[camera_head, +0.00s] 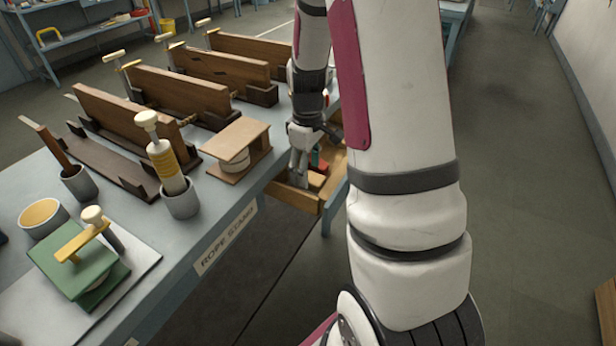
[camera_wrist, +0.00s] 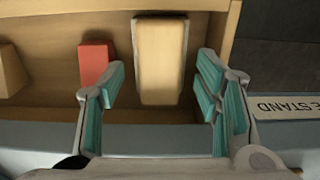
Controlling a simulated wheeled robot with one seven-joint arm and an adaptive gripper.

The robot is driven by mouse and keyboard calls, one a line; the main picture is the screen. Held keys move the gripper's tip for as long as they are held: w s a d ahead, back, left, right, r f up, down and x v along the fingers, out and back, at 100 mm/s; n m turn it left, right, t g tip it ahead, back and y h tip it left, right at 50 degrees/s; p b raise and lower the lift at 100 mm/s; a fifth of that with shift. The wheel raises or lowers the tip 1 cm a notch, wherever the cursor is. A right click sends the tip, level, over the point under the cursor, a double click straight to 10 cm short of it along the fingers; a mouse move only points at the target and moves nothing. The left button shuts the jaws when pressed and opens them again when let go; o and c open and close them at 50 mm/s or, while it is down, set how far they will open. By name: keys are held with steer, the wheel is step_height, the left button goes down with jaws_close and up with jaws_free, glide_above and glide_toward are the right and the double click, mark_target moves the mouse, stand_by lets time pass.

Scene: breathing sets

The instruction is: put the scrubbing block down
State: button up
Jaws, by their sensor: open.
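An open wooden drawer (camera_head: 291,196) sticks out of the front of the blue-grey bench. In the wrist view, a pale tan block with a lighter top (camera_wrist: 160,60) lies in the drawer (camera_wrist: 110,22); it looks like the scrubbing block, though I cannot be certain. My gripper (camera_wrist: 160,78) is open, one teal-padded finger on each side of the block's near end, with gaps visible on both sides. In the head view my gripper (camera_head: 299,172) points down over the drawer, and the arm hides part of it.
A red block (camera_wrist: 96,61) lies left of the tan block, close to the left finger. Another wooden block (camera_wrist: 10,70) sits at the drawer's far left. On the bench (camera_head: 225,205) are a small wooden stand (camera_head: 240,140), grey cups, wooden frames and a green press (camera_head: 78,265).

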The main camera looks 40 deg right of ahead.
step_height(320, 180, up, 8)
steer(key=s+a+r+m+t, duration=0.1)
steer(key=s+a+r+m, duration=0.1)
steer(key=s+a+r, duration=0.8)
steer(key=s+a+r+m+t, duration=0.1)
steer(key=s+a+r+m, duration=0.1)
steer(key=s+a, duration=0.7)
steer(key=s+r, duration=0.1)
steer(key=s, duration=0.2)
steer(key=shift+s+a+t+p, duration=0.25)
steer(key=shift+a+t+p, duration=0.05)
steer(key=shift+a+p, duration=0.1)
step_height(320, 180, up, 7)
steer(key=t+p, duration=0.1)
steer(key=p, duration=0.4)
steer(key=shift+r+t+p, duration=0.15)
steer(key=shift+t+p, duration=0.15)
steer(key=shift+p, duration=0.1)
steer(key=shift+w, duration=0.1)
